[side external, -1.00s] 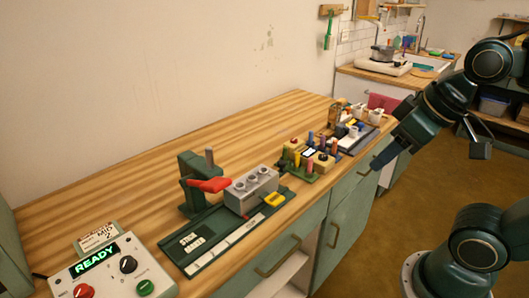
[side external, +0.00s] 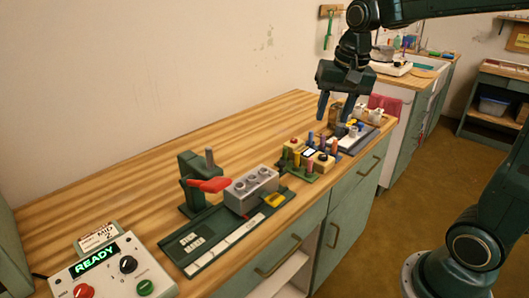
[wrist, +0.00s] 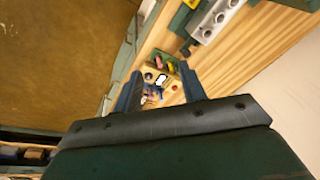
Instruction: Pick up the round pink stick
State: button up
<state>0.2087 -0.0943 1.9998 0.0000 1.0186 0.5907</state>
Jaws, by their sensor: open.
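A small pink stick (side external: 309,166) stands at the front of the green rack (side external: 290,173) on the worktop, among sticks of other colours. It also shows as a small pink end in the wrist view (wrist: 158,62); its round shape is too small to confirm. My gripper (side external: 334,106) is open and empty, fingers pointing down, in the air above and behind the rack. In the wrist view my gripper's two fingers (wrist: 160,90) frame the area of the rack, with the pink end a little beyond the fingertips.
A grey block with round holes (side external: 251,190) and a red-handled press (side external: 207,185) stand left of the rack. A control box (side external: 112,272) reading READY is at front left. The wooden worktop (side external: 120,205) is clear behind.

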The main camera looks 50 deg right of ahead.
jog(key=w+d+f+m+g, duration=0.1)
jog(key=w+d+f+m, duration=0.3)
jog(key=w+d, duration=0.15)
jog(key=m+g, duration=0.1)
jog(key=m, duration=0.2)
send_over(311, 159)
notch_tip(311, 159, down, 5)
jog(key=shift+d+r, duration=0.1)
jog(key=shift+d, duration=0.05)
jog(key=shift+f, duration=4.35)
jog(key=shift+f, duration=0.1)
jog(key=shift+w+f, duration=0.1)
jog(key=shift+f, duration=2.4)
jog(key=shift+c, duration=0.2)
grip_shut()
